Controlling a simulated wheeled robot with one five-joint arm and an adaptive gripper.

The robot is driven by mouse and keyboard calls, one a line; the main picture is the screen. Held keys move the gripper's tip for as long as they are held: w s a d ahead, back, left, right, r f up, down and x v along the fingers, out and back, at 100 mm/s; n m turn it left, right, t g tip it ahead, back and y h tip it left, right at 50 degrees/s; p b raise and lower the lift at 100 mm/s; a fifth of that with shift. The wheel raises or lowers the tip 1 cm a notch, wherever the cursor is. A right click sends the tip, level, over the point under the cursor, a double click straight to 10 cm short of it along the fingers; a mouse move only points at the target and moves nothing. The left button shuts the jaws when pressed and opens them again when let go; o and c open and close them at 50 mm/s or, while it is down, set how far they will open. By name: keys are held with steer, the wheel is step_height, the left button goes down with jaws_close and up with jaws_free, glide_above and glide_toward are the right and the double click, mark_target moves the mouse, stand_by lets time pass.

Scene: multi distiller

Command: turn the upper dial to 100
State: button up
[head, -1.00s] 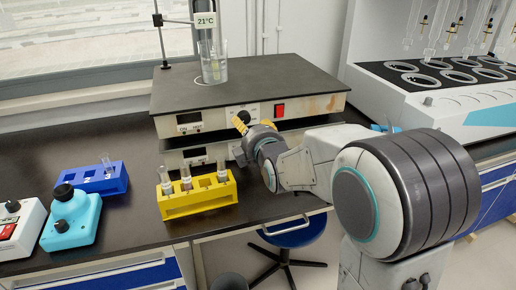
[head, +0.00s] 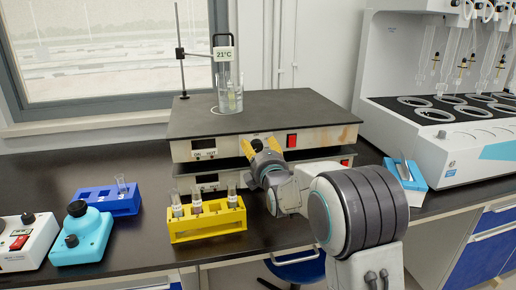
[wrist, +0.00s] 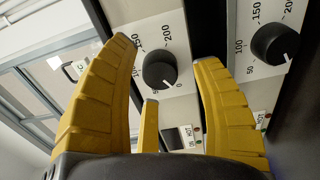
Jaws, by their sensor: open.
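The upper dial (wrist: 160,68) is a round black knob on a pale panel in the wrist view, which is turned sideways. Its white mark points near the 0 end of the scale. My gripper (wrist: 165,52) is open, its yellow fingers on either side of this dial; contact cannot be told. In the head view, my gripper (head: 259,146) is at the front of the upper hot plate (head: 223,143) and largely hides the dial. The lower dial (wrist: 275,43) is right of the fingers in the wrist view, its mark also near the low end.
A glass beaker (head: 231,100) with a 21°C display (head: 224,54) stands on the upper plate. A yellow tube rack (head: 207,226) sits left of my arm. A blue rack (head: 108,201) and a cyan device (head: 82,238) are farther left. A red switch (head: 291,141) is right of my gripper.

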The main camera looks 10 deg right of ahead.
steer(key=shift+w, duration=0.45)
steer(key=shift+o, duration=0.3)
jaws_close()
steer(key=shift+f+m+b, duration=0.1)
steer(key=shift+m+b, duration=0.2)
steer(key=shift+b, duration=0.1)
